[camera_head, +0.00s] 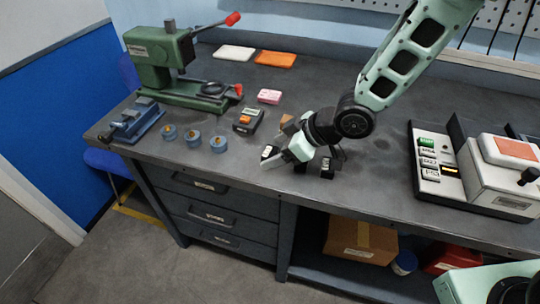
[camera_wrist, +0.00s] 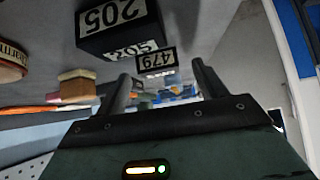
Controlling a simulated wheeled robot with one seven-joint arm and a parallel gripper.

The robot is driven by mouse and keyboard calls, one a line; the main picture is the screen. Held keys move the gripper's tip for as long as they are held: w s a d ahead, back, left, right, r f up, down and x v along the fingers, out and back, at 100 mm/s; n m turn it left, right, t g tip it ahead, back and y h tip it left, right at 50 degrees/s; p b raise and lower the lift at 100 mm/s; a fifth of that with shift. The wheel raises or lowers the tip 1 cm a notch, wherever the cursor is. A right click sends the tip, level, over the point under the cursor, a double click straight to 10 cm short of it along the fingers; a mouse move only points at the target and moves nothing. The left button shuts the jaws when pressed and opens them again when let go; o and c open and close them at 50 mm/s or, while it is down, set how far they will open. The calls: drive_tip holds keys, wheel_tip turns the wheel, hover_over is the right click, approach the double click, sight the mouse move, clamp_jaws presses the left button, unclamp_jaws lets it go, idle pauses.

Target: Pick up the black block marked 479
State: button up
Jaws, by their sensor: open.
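The black block marked 479 (camera_wrist: 157,60) shows in the wrist view, where its white label appears upside down. It lies beyond the fingertips of my gripper (camera_wrist: 161,68), framed in the gap between them. My gripper is open with nothing between the fingers. A larger-looking black block marked 205 (camera_wrist: 118,40) is nearer the camera, to the left of 479. In the head view my gripper is low over the front part of the bench. Small dark blocks with white labels show at its left (camera_head: 268,152) and right (camera_head: 327,164); their numbers are too small to read.
A green press (camera_head: 160,50), a blue vise (camera_head: 135,120), several blue round pieces (camera_head: 192,139) and a dark meter (camera_head: 247,120) stand left. A white machine (camera_head: 500,165) stands right.

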drive_tip(key=shift+w+a+f, duration=0.25)
drive_tip(key=shift+a+f, duration=0.15)
drive_tip(key=shift+f, duration=0.05)
drive_tip(key=c, duration=1.3)
drive_tip(key=shift+o, duration=0.2)
drive_tip(key=shift+r, duration=0.1)
